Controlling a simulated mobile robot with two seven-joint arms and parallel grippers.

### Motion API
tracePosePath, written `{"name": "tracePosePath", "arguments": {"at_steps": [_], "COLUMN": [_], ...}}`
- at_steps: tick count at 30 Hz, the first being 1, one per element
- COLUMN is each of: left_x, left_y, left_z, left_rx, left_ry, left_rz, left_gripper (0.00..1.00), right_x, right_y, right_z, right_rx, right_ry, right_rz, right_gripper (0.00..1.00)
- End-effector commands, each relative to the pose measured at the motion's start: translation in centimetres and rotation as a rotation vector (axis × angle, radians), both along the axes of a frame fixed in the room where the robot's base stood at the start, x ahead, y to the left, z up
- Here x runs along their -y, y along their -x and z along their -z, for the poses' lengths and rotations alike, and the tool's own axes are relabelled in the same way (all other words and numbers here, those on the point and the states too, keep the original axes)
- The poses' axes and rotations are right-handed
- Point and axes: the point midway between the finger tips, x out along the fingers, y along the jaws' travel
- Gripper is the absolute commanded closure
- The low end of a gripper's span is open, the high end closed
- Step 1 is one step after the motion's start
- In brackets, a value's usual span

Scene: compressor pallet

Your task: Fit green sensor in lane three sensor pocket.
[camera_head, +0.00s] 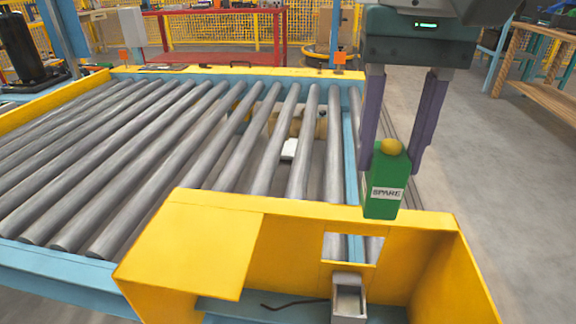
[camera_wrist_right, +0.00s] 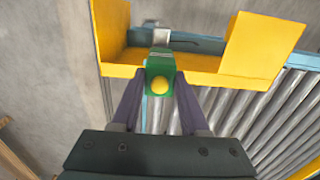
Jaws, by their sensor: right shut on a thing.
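The green sensor (camera_head: 386,182) has a white "SPARE" label and a yellow knob on top. My right gripper (camera_head: 392,160) is shut on it and holds it upright, just behind and above the yellow housing's rear edge. In the right wrist view the sensor (camera_wrist_right: 159,78) sits between the purple fingers of the gripper (camera_wrist_right: 152,95). A small grey open-topped metal pocket (camera_head: 347,298) stands inside the yellow housing (camera_head: 285,235), below a rectangular cut-out, in front and left of the sensor. The pocket also shows in the wrist view (camera_wrist_right: 161,38). My left gripper is not in view.
A roller conveyor (camera_head: 150,150) with a blue frame fills the left and middle. A small white block (camera_head: 289,149) lies among the rollers. A dark cable (camera_head: 290,304) lies in the housing. Open grey floor (camera_head: 480,170) is to the right, with a wooden bench (camera_head: 545,85) beyond.

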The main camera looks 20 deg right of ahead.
Motion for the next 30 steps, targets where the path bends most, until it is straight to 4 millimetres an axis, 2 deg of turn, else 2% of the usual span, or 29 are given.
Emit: {"name": "tracePosePath", "arguments": {"at_steps": [1, 7, 10, 18, 21, 30], "left_x": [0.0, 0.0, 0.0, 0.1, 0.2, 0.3], "left_y": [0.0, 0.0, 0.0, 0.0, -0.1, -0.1], "left_z": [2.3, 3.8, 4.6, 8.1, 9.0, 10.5], "left_rx": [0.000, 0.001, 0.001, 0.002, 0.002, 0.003], "left_ry": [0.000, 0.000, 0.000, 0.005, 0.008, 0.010], "left_rz": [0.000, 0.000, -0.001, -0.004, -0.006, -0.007], "left_gripper": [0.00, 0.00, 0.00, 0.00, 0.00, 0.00], "right_x": [0.0, 0.1, 0.2, 0.2, 0.2, 0.2], "right_y": [-0.2, -0.5, -0.4, -0.4, -0.4, -0.4], "right_z": [2.0, 3.4, 5.1, 13.0, 15.3, 18.5], "right_rx": [0.003, 0.001, -0.001, -0.003, 0.000, 0.000], "right_ry": [-0.003, -0.008, -0.007, -0.005, -0.005, -0.006], "right_rz": [0.009, 0.028, 0.030, 0.029, 0.028, 0.027], "right_gripper": [1.00, 1.00, 1.00, 1.00, 1.00, 1.00]}}
